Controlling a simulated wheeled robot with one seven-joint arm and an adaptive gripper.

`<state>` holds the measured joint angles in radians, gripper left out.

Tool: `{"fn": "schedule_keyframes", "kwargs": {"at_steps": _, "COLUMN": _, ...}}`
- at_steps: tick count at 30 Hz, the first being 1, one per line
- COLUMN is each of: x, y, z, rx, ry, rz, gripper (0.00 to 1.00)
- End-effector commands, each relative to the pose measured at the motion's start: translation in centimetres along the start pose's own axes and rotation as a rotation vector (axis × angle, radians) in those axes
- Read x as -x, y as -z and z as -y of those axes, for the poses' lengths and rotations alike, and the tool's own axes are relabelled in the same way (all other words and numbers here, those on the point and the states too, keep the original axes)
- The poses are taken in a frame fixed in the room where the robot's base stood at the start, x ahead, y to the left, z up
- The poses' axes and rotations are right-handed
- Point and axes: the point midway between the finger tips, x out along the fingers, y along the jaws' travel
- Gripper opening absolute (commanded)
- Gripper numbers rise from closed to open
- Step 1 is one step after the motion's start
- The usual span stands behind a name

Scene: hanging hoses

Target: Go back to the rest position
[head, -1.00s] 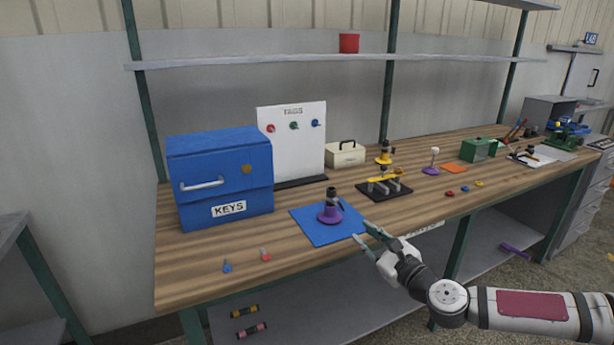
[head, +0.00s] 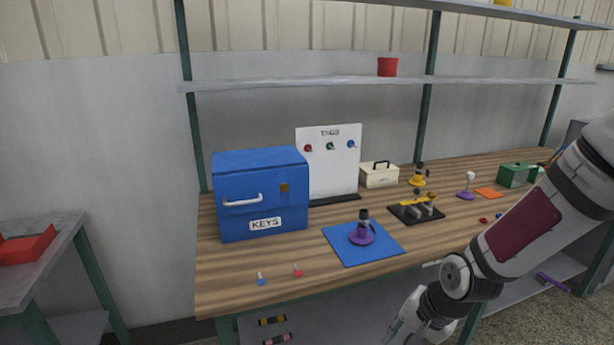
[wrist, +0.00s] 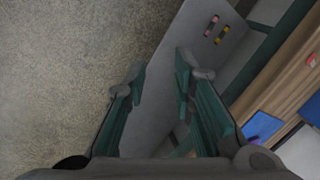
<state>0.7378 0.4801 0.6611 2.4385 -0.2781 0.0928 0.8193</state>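My gripper (head: 402,338) is at the bottom of the head view, low in front of the workbench's front edge, and partly cut off by the frame. In the wrist view my gripper (wrist: 158,85) has its two green fingers apart with nothing between them. It points down past the bench, with the floor and the lower shelf (wrist: 222,55) beyond. My arm reaches in from the right in the head view.
The workbench (head: 300,294) holds a blue KEYS box (head: 262,195), a blue mat (head: 385,252) with a purple-based item (head: 361,236), a tag board (head: 335,165) and a black stand (head: 418,214). A side table (head: 50,262) with a red tray (head: 25,245) stands left. Floor (wrist: 70,70) is open.

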Motion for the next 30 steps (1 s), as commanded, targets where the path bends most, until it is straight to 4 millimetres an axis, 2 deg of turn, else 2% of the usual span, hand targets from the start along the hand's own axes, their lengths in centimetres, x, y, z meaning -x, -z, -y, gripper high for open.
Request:
{"fn": "schedule_keyframes", "kwargs": {"at_steps": 1, "x": 1.9, "y": 0.0, "z": -0.2, "rx": 0.054, "ry": -0.044, "rz": -0.027, "gripper": 0.23}}
{"fn": "schedule_keyframes", "kwargs": {"at_steps": 8, "x": 9.5, "y": -0.6, "z": -1.4, "rx": 0.247, "ry": -0.209, "rz": -0.101, "gripper": 0.23}}
{"fn": "schedule_keyframes", "kwargs": {"at_steps": 14, "x": 16.6, "y": -2.3, "z": -1.6, "rx": 0.379, "ry": -0.294, "rz": -0.154, "gripper": 0.23}}
{"fn": "schedule_keyframes", "kwargs": {"at_steps": 20, "x": 23.4, "y": -5.4, "z": -1.8, "rx": 0.492, "ry": -0.320, "rz": -0.188, "gripper": 0.23}}
{"fn": "schedule_keyframes", "kwargs": {"at_steps": 24, "x": 27.7, "y": -8.2, "z": -2.0, "rx": 0.570, "ry": -0.301, "rz": -0.199, "gripper": 0.23}}
{"fn": "schedule_keyframes", "kwargs": {"at_steps": 30, "x": 32.2, "y": -12.4, "z": -2.9, "rx": 0.677, "ry": -0.237, "rz": -0.196, "gripper": 0.23}}
